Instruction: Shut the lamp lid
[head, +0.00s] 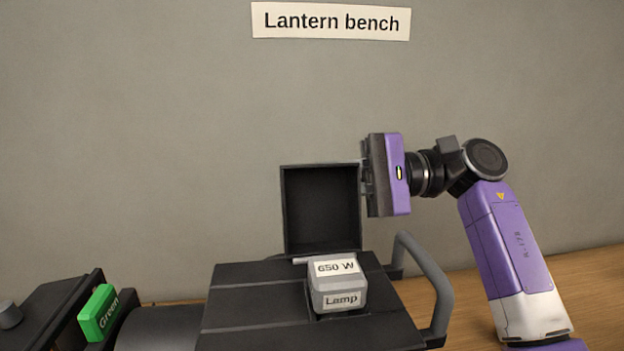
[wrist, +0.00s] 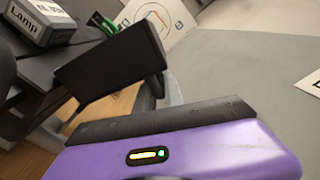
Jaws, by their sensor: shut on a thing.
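The lamp lid (head: 320,210) is a dark square cover standing raised, about upright, at the back of the black lantern housing (head: 245,290). In the wrist view the lid (wrist: 110,65) is a dark panel at upper left. My gripper (head: 364,175) is at the lid's upper right edge and shut on it; its fingertips are mostly hidden. The grey lamp block (head: 340,290), labelled "650 W" and "Lamp", sits in the housing's opening in front of the lid. The lamp block also shows at the top left of the wrist view (wrist: 40,22).
A grey curved handle (head: 436,290) rises at the housing's right side, below my gripper. A green block (head: 98,312) labelled "Green" stands at the left. The wooden bench (head: 590,270) shows at right. The wall behind carries a "Lantern bench" sign (head: 331,21).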

